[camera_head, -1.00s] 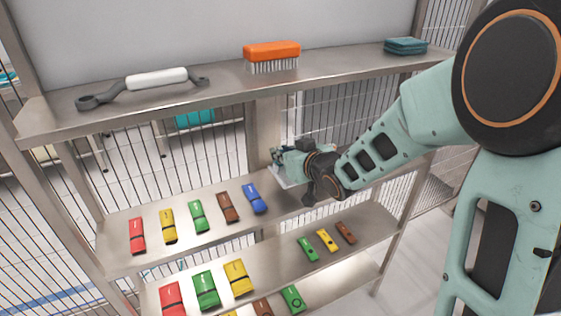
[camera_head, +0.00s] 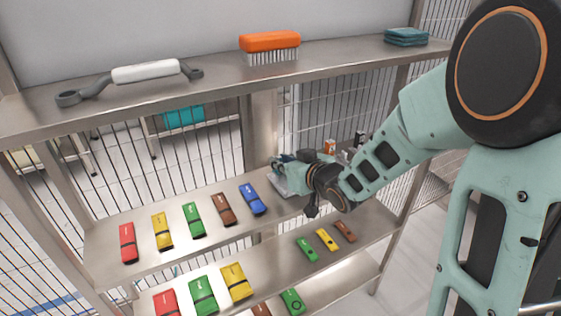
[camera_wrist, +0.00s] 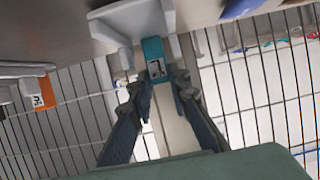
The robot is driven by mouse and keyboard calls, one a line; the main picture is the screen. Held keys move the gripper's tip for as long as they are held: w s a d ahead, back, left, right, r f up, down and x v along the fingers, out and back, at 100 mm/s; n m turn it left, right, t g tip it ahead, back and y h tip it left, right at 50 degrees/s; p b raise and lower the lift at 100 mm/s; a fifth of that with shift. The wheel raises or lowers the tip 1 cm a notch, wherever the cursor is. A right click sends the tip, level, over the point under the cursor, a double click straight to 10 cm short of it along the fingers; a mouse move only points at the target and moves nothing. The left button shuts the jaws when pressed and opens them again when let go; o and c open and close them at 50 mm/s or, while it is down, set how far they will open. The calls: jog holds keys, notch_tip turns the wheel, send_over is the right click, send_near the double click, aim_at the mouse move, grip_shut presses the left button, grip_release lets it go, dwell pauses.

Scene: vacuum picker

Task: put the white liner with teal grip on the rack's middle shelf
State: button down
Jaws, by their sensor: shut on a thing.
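The white liner shows in the wrist view (camera_wrist: 135,22) as a pale tray-like piece with a teal grip (camera_wrist: 153,52). My gripper (camera_wrist: 160,85) is shut on the teal grip, with a finger on either side. In the head view my gripper (camera_head: 281,163) is at the rack's shelf (camera_head: 160,263) that holds a row of coloured packs. The liner's pale edge (camera_head: 279,184) shows just right of the blue pack there. My wrist hides much of it, and I cannot tell whether it touches the shelf.
The blue pack (camera_head: 252,198) is close to the liner. Red, yellow, green and brown packs lie further left. The upper shelf (camera_head: 220,86) above my gripper holds an orange brush (camera_head: 270,42), a white-handled tool (camera_head: 145,72) and teal cloths (camera_head: 405,37). Lower shelf (camera_head: 280,268) holds more packs.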

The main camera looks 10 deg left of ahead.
jog(key=shift+f, duration=0.2)
jog(key=c, duration=1.8)
grip_release()
jog(key=shift+r, duration=0.2)
jog(key=shift+r, duration=0.15)
jog(key=shift+v, duration=5.95)
